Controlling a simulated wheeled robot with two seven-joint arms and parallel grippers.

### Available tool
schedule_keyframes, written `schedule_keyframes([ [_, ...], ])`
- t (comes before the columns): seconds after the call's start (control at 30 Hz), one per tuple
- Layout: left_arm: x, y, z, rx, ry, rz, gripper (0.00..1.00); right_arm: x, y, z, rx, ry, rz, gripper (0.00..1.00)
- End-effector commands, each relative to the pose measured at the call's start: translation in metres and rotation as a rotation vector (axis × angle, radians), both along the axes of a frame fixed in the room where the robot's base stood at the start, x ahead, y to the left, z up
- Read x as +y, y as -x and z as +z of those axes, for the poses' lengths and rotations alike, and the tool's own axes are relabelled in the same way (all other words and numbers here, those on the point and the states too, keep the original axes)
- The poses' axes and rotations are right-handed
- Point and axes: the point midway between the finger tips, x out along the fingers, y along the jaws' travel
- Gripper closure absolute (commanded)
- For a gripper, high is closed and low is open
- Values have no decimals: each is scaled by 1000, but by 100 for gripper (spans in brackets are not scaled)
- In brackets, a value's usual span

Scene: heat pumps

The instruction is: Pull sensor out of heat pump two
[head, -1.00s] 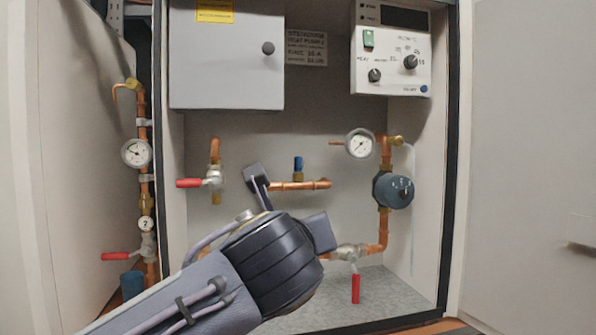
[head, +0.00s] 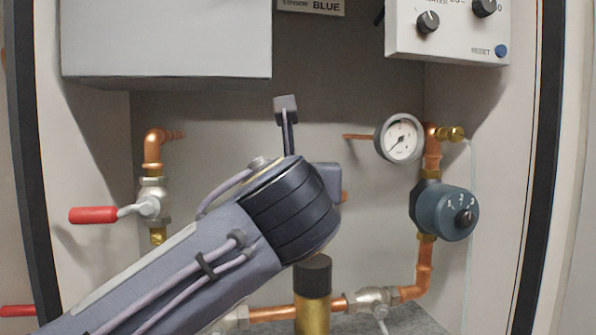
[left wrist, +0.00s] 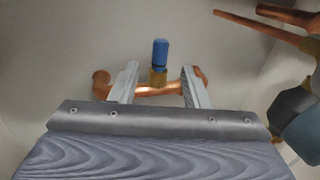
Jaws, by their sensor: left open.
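The sensor (left wrist: 160,53) is a blue cylinder standing upright in a brass fitting (left wrist: 158,77) on a short copper pipe (left wrist: 145,90), seen in the left wrist view. In the head view my left gripper and arm hide it. My left gripper (left wrist: 158,85) is open, with its fingers on either side of the fitting in that picture. The sensor shows in the gap between and beyond them, and I cannot tell whether either finger touches. In the head view the left gripper (head: 306,143) is in front of the cabinet's back wall. My right gripper is not in view.
A round gauge (head: 400,138) and a blue-grey knobbed device (head: 446,211) are on copper pipes at the right. A red-handled valve (head: 95,214) is at the left. A grey box (head: 165,40) and a control panel (head: 447,28) hang above. A black-topped brass cylinder (head: 312,295) stands below.

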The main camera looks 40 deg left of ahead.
Motion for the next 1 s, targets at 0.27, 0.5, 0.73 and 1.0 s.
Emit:
schedule_keyframes([
  [0.27,25,-33,1,4,2,3,58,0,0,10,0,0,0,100],
  [0.5,41,-55,0,2,1,2,58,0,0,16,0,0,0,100],
  [0.73,43,-59,-1,1,2,1,58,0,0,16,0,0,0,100],
  [1.0,43,-58,-1,2,1,1,76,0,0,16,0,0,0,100],
])
